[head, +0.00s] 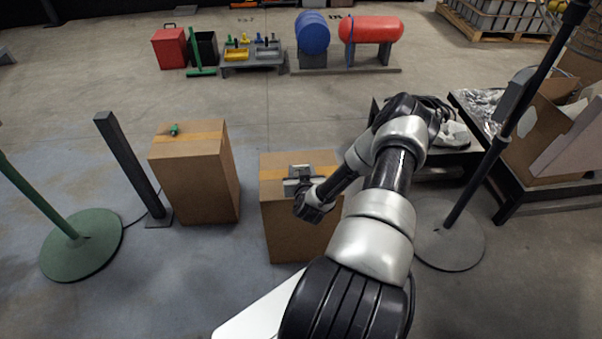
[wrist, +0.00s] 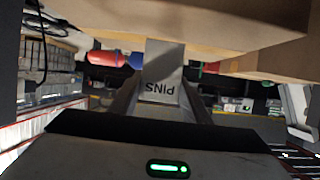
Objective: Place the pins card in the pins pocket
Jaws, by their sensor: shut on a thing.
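The pins card (wrist: 162,72) is a grey plate with the word PINS on it, upside down in the wrist view. It sits between the two fingers of my gripper (wrist: 160,98), which is shut on it. In the head view my gripper (head: 299,180) is over the top of the right cardboard box (head: 293,228). The card cannot be told apart from the gripper there. I cannot make out a pins pocket in either view.
A second cardboard box (head: 194,180) with a small green item on top stands to the left. A dark post (head: 128,160) and a green stand (head: 80,247) are farther left.

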